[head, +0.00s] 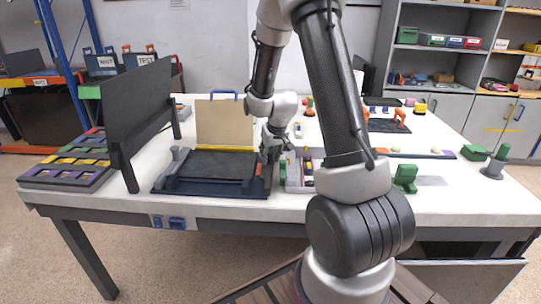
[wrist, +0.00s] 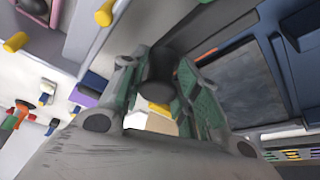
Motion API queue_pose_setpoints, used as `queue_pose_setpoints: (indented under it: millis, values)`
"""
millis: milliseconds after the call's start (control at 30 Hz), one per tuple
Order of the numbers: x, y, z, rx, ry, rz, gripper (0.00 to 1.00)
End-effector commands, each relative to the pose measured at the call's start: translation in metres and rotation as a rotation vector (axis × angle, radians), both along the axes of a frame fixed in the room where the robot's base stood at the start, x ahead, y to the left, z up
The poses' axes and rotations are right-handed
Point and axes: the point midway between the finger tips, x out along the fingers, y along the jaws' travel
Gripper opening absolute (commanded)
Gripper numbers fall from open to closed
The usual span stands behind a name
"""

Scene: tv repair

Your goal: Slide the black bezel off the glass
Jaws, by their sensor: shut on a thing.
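The dark glass panel (head: 222,164) lies flat in a dark blue cradle (head: 210,191) on the table, left of centre in the head view. The black bezel (head: 205,151) shows as a dark frame around the glass; its right side is partly hidden by my gripper. My gripper (head: 270,154) points down at the cradle's right side. In the wrist view, my gripper (wrist: 160,78) is shut on a dark rounded knob (wrist: 158,88), which seems to belong to the bezel's side. The glass (wrist: 252,88) and its dark frame lie to the right there.
A black TV screen (head: 145,115) stands upright left of the cradle, near a tray with coloured slots (head: 35,180). A beige board (head: 220,122) stands behind the cradle. A parts tray (head: 293,182) and green blocks (head: 405,177) lie to the right. The table's front edge is near.

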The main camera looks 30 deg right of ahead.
Motion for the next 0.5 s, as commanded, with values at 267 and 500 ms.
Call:
queue_pose_setpoints:
  millis: [267, 500]
  values:
    - [-0.0032, -0.0032, -0.0008, 0.001, 0.005, -0.005, 0.41]
    - [-0.0024, -0.0025, -0.0007, 0.000, 0.004, -0.004, 0.46]
